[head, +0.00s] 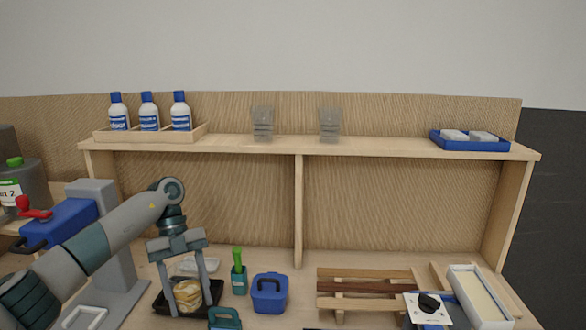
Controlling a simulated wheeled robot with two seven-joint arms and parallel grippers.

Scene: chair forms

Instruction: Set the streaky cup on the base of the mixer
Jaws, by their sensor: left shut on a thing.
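The streaky cup (187,295), yellow and cream banded, is between the fingers of my left gripper (186,285), which is shut on it. The cup is in or just above a black tray (160,304); I cannot tell whether it touches the tray floor. The mixer (75,222) stands at the left, with a blue head, a red lever and a grey column. Its grey base (125,297) lies left of the tray, and my left arm hides part of the mixer. My right gripper is not in view.
A green-handled holder (239,278), a blue lidded box (269,293) and a teal item (225,318) stand right of the tray. A wooden rack (345,303) is farther right. The shelf (375,147) above holds bottles (149,112) and two clear glasses (330,125).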

